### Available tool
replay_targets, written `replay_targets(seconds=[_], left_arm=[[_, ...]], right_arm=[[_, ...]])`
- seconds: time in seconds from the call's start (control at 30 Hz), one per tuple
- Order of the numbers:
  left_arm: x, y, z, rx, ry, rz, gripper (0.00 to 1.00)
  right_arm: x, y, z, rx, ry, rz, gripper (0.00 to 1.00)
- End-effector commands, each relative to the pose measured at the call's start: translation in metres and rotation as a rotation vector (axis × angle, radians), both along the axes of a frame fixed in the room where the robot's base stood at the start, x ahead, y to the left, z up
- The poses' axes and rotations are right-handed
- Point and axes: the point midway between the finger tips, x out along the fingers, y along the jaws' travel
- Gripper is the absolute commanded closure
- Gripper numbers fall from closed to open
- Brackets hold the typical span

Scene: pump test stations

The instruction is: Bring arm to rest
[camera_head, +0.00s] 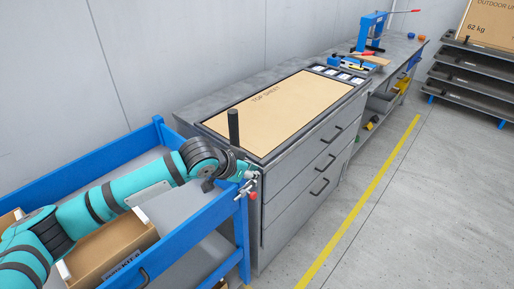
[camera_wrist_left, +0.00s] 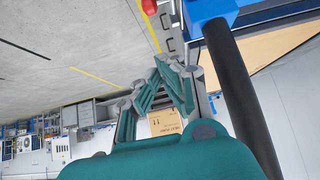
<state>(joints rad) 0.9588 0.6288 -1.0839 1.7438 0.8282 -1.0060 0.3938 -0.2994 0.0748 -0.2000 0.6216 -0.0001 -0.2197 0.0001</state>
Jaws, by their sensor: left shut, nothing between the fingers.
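My left arm reaches in from the left in the head view, over the blue cart (camera_head: 185,226). My left gripper (camera_head: 248,184) is beside the cart's corner, near a red knob (camera_head: 253,196), with no object in it. In the left wrist view the teal fingers of the gripper (camera_wrist_left: 172,68) are drawn together. I cannot tell whether the gripper touches the cart. My right gripper is in neither view.
A black upright post (camera_head: 233,128) stands close to the gripper; it looms large in the left wrist view (camera_wrist_left: 238,90). A cardboard box (camera_head: 110,246) is in the cart. A grey drawer bench (camera_head: 305,180) stands beyond. The floor (camera_head: 400,210) at right is clear.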

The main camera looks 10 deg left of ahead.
Motion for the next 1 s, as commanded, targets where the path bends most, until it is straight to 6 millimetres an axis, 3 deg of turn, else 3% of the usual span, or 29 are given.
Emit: replay_targets(seconds=[0.13,0.23,0.4,0.5,0.67,0.8,1.0], left_arm=[[-0.003,-0.003,-0.003,-0.002,0.002,-0.006,1.00],[-0.021,-0.016,-0.016,-0.007,0.017,-0.032,1.00],[-0.082,-0.047,-0.051,-0.033,0.051,-0.082,1.00],[-0.121,-0.050,-0.067,-0.049,0.072,-0.066,1.00],[-0.177,-0.024,-0.092,-0.044,0.127,0.038,1.00],[-0.220,0.015,-0.112,-0.002,0.193,0.158,1.00],[-0.270,0.061,-0.132,0.072,0.281,0.286,1.00]], right_arm=[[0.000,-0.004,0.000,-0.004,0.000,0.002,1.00],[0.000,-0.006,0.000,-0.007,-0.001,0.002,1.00],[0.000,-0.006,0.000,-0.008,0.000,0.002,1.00],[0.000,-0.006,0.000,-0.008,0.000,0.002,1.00],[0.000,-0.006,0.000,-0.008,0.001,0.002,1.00],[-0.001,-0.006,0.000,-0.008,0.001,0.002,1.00],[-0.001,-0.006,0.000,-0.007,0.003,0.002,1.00]])
